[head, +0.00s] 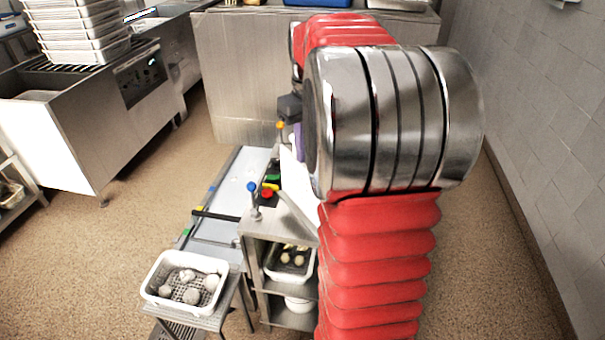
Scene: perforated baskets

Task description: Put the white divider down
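A white flat piece (294,178), which looks like the white divider, shows beside my arm's large metal joint, above the worktop. Its right part is hidden behind the joint, and I cannot tell whether it touches the surface below. A dark grey part (289,107), likely of my gripper, sticks out left of my arm above it. The fingertips are hidden, so I cannot see whether they are open or shut, or whether they hold the white piece.
A long pale bench (222,215) with coloured knobs lies left of the white piece. A white perforated basket (152,284) with several round lumps stands on a small stand in front. A metal shelf unit (255,262) holds another basket (271,273). Floor is clear at left.

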